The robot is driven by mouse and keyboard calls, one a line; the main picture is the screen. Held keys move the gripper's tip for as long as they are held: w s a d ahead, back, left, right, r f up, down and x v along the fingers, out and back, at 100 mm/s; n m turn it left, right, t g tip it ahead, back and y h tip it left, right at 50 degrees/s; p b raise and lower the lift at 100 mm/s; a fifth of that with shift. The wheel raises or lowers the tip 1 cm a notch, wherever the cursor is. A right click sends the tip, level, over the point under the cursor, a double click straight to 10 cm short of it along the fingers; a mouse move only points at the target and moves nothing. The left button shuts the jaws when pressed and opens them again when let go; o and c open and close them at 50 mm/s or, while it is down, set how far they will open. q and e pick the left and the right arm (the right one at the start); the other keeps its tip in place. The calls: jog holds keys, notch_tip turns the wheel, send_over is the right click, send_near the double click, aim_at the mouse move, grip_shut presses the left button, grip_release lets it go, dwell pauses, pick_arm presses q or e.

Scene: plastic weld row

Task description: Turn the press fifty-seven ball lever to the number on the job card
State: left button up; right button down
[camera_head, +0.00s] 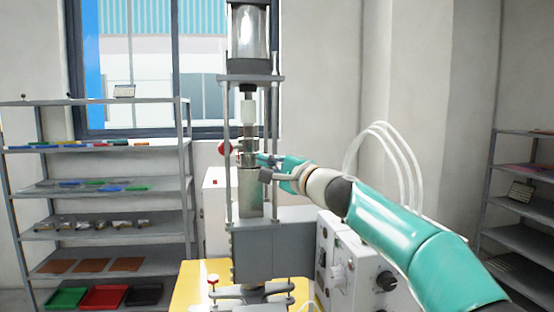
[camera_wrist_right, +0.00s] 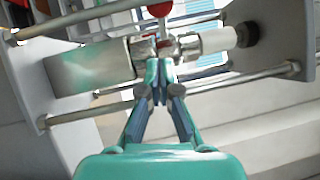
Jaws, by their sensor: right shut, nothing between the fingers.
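The press (camera_head: 247,200) stands upright in the middle of the head view, with metal rods around a central stem. A red ball (camera_head: 225,148) shows at the left of the stem, and it also shows at the top of the right wrist view (camera_wrist_right: 160,8). My right gripper (camera_head: 266,167) reaches in from the right at the stem. In the right wrist view its fingertips (camera_wrist_right: 158,72) are closed together just below the shiny metal collar (camera_wrist_right: 187,47), with nothing between them. Whether they touch the collar I cannot tell. No number is readable. My left gripper is out of view.
A grey control box (camera_head: 345,262) with knobs stands right of the press, under my right arm. A yellow surface (camera_head: 195,285) lies at the press's foot. A shelf (camera_head: 100,150) with trays and parts stands at left, another shelf (camera_head: 525,210) at right. The press rods stand close to my gripper.

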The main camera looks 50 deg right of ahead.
aim_at(234, 148)
jog(key=w, duration=0.2)
jog(key=w+a+r+p, duration=0.1)
jog(key=w, duration=0.1)
jog(key=w+p, duration=0.1)
jog(key=w, duration=0.1)
jog(key=shift+a+r, duration=0.15)
jog(key=shift+a, duration=0.15)
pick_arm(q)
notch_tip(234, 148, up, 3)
pick_arm(e)
jog(key=shift+w, duration=0.25)
